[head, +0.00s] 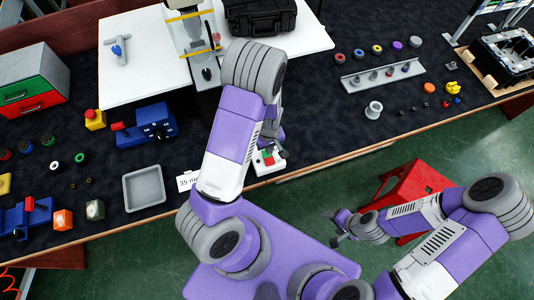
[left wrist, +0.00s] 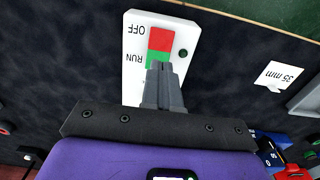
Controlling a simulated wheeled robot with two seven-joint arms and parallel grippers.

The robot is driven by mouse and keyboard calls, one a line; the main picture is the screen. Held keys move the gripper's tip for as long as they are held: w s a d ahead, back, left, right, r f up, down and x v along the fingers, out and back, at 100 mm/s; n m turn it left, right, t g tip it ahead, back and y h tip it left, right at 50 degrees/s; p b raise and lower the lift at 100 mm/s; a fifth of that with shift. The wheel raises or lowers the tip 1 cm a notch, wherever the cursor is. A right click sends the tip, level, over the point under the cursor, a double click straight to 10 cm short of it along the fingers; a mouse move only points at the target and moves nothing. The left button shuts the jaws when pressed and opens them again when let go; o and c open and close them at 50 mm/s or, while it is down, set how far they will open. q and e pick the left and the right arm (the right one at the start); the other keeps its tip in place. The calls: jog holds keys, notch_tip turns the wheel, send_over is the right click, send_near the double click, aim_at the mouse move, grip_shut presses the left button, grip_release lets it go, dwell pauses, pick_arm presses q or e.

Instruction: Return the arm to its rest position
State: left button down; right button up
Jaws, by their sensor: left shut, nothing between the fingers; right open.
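My left gripper (left wrist: 160,68) is shut and empty, its fingertips over the green RUN part of a white switch box (left wrist: 133,60) in the left wrist view. The red OFF part (left wrist: 160,39) shows just beyond the tips. I cannot tell whether the tips touch the button. In the head view the switch box (head: 262,168) sits at the table's front edge, and my left arm hides most of the left gripper (head: 269,148). My right gripper (head: 339,228) is open and empty, over the green floor in front of the table.
A "35 mm" card (head: 187,181) and a grey tray (head: 144,188) lie left of the switch box. A blue device (head: 155,122) stands behind them. A red stool (head: 410,190) stands near my right arm. Dark table surface right of my left arm is partly clear.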

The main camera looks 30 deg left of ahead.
pick_arm(q)
jog(key=shift+r, duration=0.3)
jog(key=s+d+f+m+h+b, duration=0.4)
jog(key=s+d+f+m+b, duration=0.3)
jog(key=d+f, duration=0.6)
jog(key=shift+s+f+b, duration=1.15)
jog(key=shift+s+b, duration=0.05)
jog(key=shift+s, duration=0.7)
